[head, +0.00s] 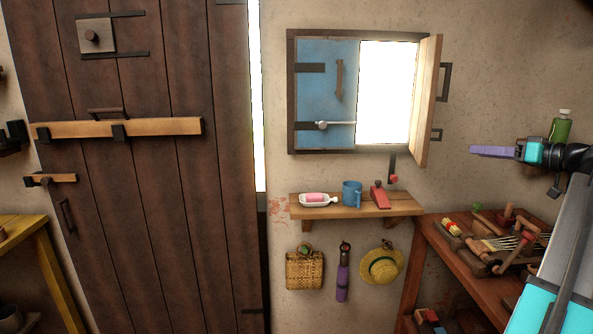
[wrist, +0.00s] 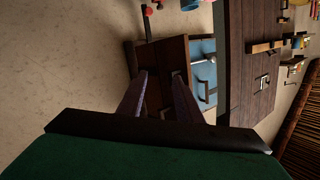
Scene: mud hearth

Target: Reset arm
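My gripper (head: 482,151) is raised in the air at the right of the head view, in front of the bare wall. Its purple fingers point left, toward the window side. In the wrist view my gripper (wrist: 160,78) shows two purple fingers with a gap between them. Nothing is held in that gap. My arm comes in from the lower right of the head view.
A window (head: 325,90) has its right shutter (head: 428,100) swung open. A cluttered reddish table (head: 440,240) stands at right. A wooden door (head: 150,190) is at left.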

